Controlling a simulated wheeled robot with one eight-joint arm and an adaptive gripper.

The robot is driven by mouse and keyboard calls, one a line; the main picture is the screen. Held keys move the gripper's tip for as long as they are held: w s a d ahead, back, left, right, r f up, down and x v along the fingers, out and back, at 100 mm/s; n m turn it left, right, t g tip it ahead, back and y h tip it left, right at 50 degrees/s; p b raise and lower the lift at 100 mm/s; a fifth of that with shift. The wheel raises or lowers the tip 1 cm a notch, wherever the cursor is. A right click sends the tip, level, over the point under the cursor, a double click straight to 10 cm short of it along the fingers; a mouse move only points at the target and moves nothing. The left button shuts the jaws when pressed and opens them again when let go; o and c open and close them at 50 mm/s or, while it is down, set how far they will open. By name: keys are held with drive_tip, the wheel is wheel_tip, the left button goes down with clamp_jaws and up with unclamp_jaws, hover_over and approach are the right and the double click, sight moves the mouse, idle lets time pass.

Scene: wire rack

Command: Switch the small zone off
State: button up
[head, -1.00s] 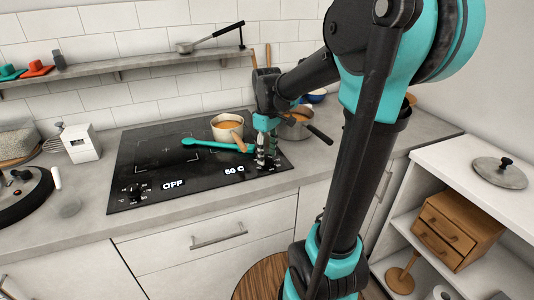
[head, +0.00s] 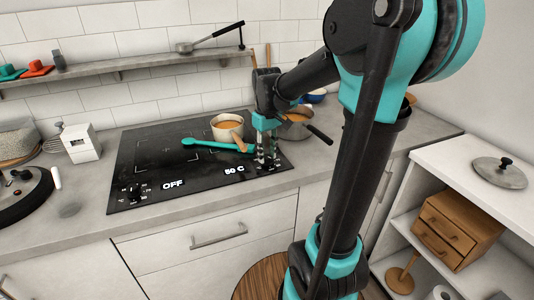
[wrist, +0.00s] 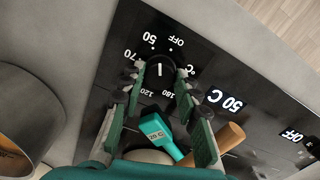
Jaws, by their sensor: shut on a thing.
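The black cooktop (head: 150,165) has a left knob (head: 135,193) beside a display reading OFF (head: 172,184) and a right knob beside a display reading 50 C (head: 234,169). The right knob (wrist: 160,76) shows in the wrist view, ringed by OFF, 50, 70, 120 and 180 marks. Its white pointer line faces up in that view, toward the gap between 50 and OFF. My gripper (head: 267,166) is down at the cooktop's front right corner. In the wrist view its fingers (wrist: 160,84) are shut on the right knob, one on each side. In the head view the fingers hide that knob.
A pot of orange food (head: 228,122) with a wooden handle stands just behind my gripper. A turquoise utensil (head: 205,143) lies on the cooktop near it. A grey saucepan (head: 296,130) with a dark handle stands close on the right. The front counter edge is clear.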

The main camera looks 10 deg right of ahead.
sight(267, 156)
drive_tip(key=m, duration=0.5)
drive_tip(key=shift+m, duration=0.3)
idle(0.4)
drive_tip(key=o, duration=1.2)
drive_tip(key=shift+c, duration=0.2)
wheel_tip(267, 156, up, 12)
